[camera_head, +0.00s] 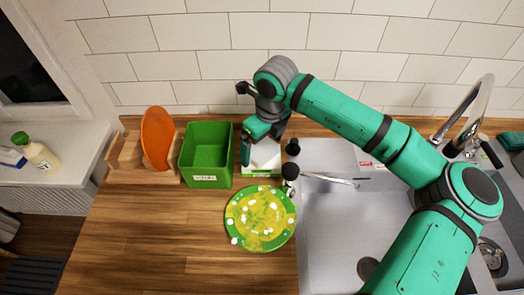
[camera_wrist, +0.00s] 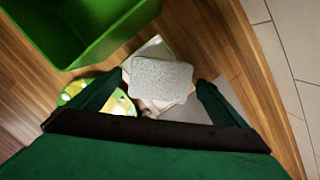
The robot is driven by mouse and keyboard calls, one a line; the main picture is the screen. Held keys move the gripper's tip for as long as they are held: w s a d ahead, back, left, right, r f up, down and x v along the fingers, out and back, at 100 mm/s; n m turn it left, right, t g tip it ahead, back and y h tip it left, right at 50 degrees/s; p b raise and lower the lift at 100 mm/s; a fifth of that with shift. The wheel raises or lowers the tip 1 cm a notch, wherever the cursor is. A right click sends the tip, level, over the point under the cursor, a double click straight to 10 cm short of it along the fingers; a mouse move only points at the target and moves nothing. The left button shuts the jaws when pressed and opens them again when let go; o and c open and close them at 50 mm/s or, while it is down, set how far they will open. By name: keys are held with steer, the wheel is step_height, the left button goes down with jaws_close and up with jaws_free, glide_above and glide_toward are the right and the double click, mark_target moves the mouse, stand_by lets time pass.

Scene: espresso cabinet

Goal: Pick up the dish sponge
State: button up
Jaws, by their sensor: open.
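The dish sponge appears to be a pale grey, rough-textured rounded block (camera_wrist: 163,72) in the wrist view. It lies on a whitish square holder or stack with a green front edge, seen in the head view (camera_head: 262,170). My gripper (camera_wrist: 160,84) is open, with one finger on each side of the block. No clear contact shows. In the head view my gripper (camera_head: 262,148) points down over the white stack and hides part of it.
A green bin (camera_head: 208,150) stands just left of my gripper. A wooden rack with an orange plate (camera_head: 157,138) is farther left. A green-rimmed plate with food scraps (camera_head: 236,232) lies in front. The sink (camera_head: 330,235) is to the right, with a tiled wall behind.

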mark_target(260, 147)
steer(key=shift+w, duration=0.1)
steer(key=c, duration=1.1)
steer(key=shift+w, duration=0.1)
steer(key=shift+c, duration=0.5)
steer(key=shift+d, duration=0.15)
steer(key=shift+a+r, duration=0.2)
steer(key=shift+r, duration=0.3)
step_height(260, 147, up, 2)
steer(key=shift+r, duration=0.1)
steer(key=s+r, duration=1)
steer(key=s, duration=0.4)
steer(key=shift+s, duration=0.15)
